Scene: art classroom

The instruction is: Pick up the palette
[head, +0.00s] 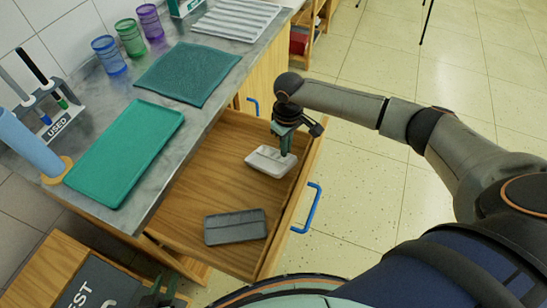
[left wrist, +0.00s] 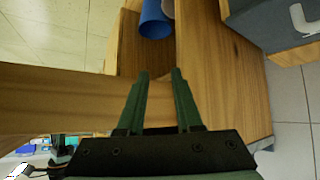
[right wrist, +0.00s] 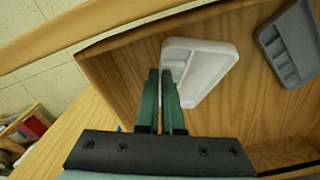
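A white palette (head: 268,162) with shallow compartments is inside the open wooden drawer, near its far end. My right gripper (head: 285,150) comes down onto its edge, pointing downward. In the right wrist view the fingers (right wrist: 160,78) are nearly together with the edge of the white palette (right wrist: 205,70) at their tips, so it looks shut on that edge. I cannot tell whether the palette is clear of the drawer floor. A dark grey palette (head: 235,227) lies flat near the drawer's front part. My left gripper (left wrist: 160,78) is open and empty, low at the bottom of the head view.
The drawer (head: 190,200) has raised walls and a blue handle (head: 306,208). On the counter are a green tray (head: 125,150), a teal mat (head: 188,73), several coloured cups (head: 130,38) and a USED holder (head: 60,122). Open floor lies to the right.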

